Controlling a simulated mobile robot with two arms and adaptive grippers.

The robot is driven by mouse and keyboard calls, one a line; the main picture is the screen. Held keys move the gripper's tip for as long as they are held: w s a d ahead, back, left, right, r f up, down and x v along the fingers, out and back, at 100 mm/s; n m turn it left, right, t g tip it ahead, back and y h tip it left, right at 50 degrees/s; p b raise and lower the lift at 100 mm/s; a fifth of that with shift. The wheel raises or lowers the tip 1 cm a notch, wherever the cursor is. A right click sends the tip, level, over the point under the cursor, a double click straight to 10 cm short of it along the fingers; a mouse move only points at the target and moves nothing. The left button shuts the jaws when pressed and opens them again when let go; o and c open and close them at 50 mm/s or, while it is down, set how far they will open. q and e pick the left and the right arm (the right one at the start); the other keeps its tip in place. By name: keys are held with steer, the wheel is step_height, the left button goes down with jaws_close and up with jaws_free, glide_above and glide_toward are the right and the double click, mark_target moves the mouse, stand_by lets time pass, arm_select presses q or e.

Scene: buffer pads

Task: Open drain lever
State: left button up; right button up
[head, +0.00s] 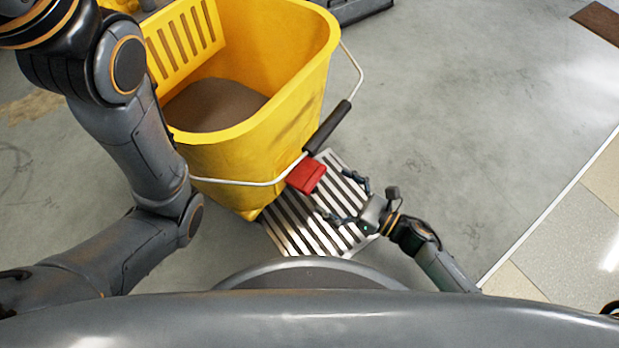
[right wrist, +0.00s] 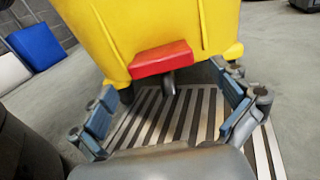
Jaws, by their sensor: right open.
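The drain lever (head: 306,176) is a red block on the near lower side of the yellow mop bucket (head: 285,100). In the right wrist view the red lever (right wrist: 161,59) sits ahead, with a grey spout below it, above the floor grate. My right gripper (head: 345,203) is open, to the right of and near the lever, apart from it. In the right wrist view its two blue-padded fingers (right wrist: 168,112) are spread wide with nothing between them. My left arm comes in from the left, but its gripper is out of the picture.
A slatted metal drain grate (head: 300,225) lies in the floor under the bucket's near edge. The bucket's wire handle with a black grip (head: 326,127) hangs down just above the lever. Grey floor (head: 470,110) to the right is clear.

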mark_target(318, 181)
steer(key=b+x, duration=0.1)
steer(key=x, duration=0.5)
steer(key=shift+w+a+b, duration=0.15)
steer(key=shift+b, duration=0.25)
steer(key=shift+c, duration=0.2)
steer(key=c, duration=1)
steer(key=shift+o, duration=0.2)
